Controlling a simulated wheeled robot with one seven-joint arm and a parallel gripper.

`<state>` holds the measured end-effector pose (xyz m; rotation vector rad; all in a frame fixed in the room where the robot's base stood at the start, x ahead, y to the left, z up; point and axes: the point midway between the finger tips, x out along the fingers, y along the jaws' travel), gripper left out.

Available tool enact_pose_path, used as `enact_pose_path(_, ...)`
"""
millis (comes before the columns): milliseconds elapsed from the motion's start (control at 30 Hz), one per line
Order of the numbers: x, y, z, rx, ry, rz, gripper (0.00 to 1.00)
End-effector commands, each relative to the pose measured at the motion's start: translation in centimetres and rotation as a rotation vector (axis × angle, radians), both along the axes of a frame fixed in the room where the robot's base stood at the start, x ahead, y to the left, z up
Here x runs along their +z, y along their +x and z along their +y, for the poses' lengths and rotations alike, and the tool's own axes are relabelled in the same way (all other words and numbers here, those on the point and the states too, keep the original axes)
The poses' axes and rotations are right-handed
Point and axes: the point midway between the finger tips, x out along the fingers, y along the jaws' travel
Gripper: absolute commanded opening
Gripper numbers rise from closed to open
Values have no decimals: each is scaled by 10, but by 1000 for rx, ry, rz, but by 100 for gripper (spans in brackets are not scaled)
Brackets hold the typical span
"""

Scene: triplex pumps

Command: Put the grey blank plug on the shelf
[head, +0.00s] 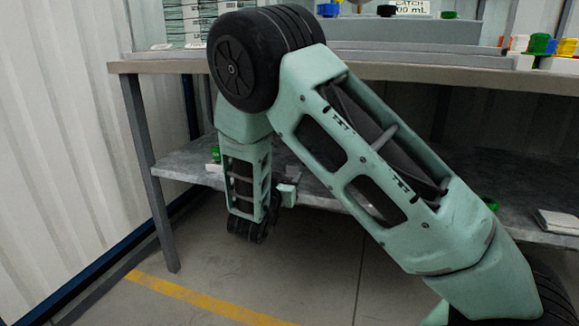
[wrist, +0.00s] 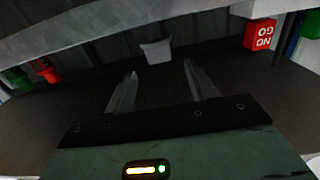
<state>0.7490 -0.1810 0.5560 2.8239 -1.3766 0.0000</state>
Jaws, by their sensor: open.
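A small pale grey tapered piece (wrist: 155,50) shows in the wrist view, just beyond and between my fingertips; it looks like the grey blank plug, but I cannot be sure. My gripper (wrist: 160,67) is open, its two fingers apart with nothing between them. In the head view my fingers are not visible; my forearm hangs in front of the bench. The grey lower shelf (head: 178,170) runs under the workbench top (head: 165,67). I cannot make out the plug in the head view.
A green item (head: 215,154) and a white stack (head: 558,221) lie on the lower shelf. A bench leg (head: 150,180) stands at left.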

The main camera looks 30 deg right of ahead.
Motion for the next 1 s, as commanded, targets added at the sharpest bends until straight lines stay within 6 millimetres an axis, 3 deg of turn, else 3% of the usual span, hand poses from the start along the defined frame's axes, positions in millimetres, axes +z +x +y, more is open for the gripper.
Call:
enact_pose_path(100,4,-16,21,2,0,3,56)
enact_pose_path(333,2,-36,47,1,-1,1,56)
enact_pose_path(600,0,-41,54,7,12,4,56)
enact_pose_path(700,-5,-35,66,66,87,39,56)
enact_pose_path(767,-9,-31,83,139,173,83,56)
enact_pose_path(867,-17,-28,129,321,355,202,56)
enact_pose_path(1000,-15,-55,213,629,571,430,56)
